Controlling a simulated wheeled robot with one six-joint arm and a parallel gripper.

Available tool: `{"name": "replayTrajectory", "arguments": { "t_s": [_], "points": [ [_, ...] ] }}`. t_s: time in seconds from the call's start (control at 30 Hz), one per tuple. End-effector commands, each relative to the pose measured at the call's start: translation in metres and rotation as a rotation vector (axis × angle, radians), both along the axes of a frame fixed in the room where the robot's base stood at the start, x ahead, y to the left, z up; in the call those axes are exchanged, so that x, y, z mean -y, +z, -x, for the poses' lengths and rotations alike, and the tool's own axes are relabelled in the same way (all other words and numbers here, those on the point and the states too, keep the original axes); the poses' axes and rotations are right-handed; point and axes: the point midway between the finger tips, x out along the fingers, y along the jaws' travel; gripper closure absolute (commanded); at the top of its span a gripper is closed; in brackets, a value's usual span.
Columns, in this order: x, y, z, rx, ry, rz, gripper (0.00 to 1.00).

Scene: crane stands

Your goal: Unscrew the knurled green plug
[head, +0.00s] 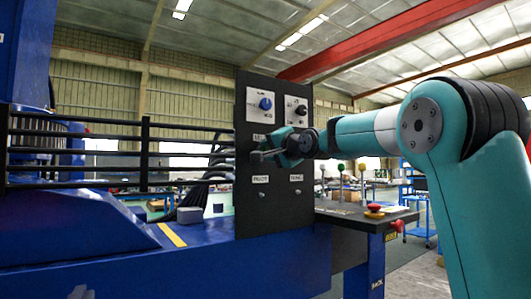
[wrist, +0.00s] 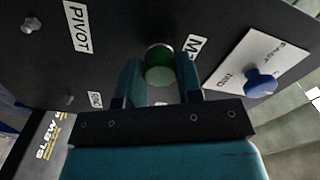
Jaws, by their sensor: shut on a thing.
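The green plug (wrist: 159,66) sticks out of the dark panel in the wrist view, with a pale green round end face. My gripper (wrist: 160,76) has one finger on each side of the plug and is shut on it. In the head view my gripper (head: 268,154) reaches the middle of the upright black panel (head: 264,219) from the right. The plug cannot be made out there, behind the gripper. A white label beside the plug is partly covered by a finger.
Above the gripper are a blue knob (head: 265,104) and a dark knob (head: 301,110) on white plates. Small bolts and labels sit below. Black rails (head: 100,151) run left of the panel. A side table (head: 345,214) with a red button (head: 374,208) and upright levers stands at right.

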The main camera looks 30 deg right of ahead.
Motion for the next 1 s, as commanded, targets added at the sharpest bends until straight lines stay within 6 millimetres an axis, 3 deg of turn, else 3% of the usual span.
{"name": "replayTrajectory", "arguments": {
  "t_s": [0.3, 1.0],
  "points": [
    [0.0, -0.002, 0.0, 0.012, 0.0, 0.355, 1.0],
    [0.002, -0.001, 0.029, 0.012, -0.001, 0.343, 1.0]
  ]
}}
